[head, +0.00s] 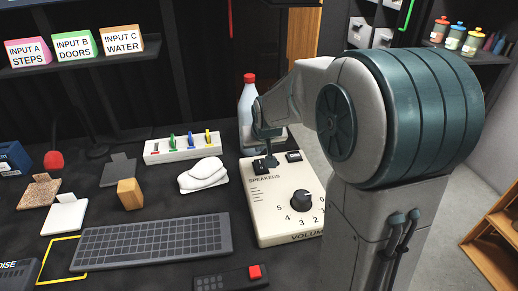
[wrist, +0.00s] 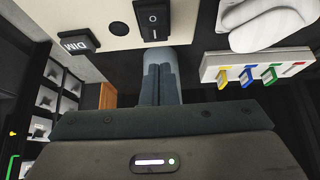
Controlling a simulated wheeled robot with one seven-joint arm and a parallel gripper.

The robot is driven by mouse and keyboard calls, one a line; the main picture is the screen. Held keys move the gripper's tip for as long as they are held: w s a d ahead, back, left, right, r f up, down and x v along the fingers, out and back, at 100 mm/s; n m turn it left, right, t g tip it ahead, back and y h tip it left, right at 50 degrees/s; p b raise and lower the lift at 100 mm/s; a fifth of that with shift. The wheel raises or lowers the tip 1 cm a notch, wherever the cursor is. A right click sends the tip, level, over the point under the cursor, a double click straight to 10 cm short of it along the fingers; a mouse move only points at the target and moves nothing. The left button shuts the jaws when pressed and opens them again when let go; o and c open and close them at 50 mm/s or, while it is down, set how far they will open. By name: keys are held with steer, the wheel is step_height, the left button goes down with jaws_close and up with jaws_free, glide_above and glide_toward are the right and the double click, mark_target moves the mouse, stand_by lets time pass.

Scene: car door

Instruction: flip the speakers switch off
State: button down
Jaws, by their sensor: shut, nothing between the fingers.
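The cream speaker box (head: 285,215) stands on the desk, with the label SPEAKERS near its top left and a black volume knob (head: 301,200) lower down. The black speakers switch (head: 259,167) is at its top left, partly hidden by my gripper in the head view. The wrist view shows the switch (wrist: 152,20) as a black rocker with white marks; which side is pressed I cannot tell. My gripper (wrist: 160,70) is shut and empty, its fingertips close to the switch's edge. Whether they touch it I cannot tell.
A DIM button (head: 293,156) sits right of the switch. A bottle with a red cap (head: 247,110) stands behind the box. A white slider strip (head: 183,147) and a white mouse-like object (head: 203,175) are to the left, above a keyboard (head: 152,247).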

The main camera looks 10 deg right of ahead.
steer(key=s+r, duration=0.6)
steer(key=shift+s+p, duration=0.3)
steer(key=shift+r, duration=0.1)
steer(key=s+r+g+p, duration=0.1)
steer(key=s+r+p, duration=0.3)
steer(key=s, duration=0.5)
steer(key=s+r+g+p, duration=0.2)
steer(key=s+r+p, duration=0.2)
steer(key=s+p, duration=0.3)
steer(key=s, duration=0.3)
steer(key=shift+s+d+g+p, duration=0.15)
steer(key=shift+s+g+p, duration=0.15)
steer(key=shift+p, duration=0.05)
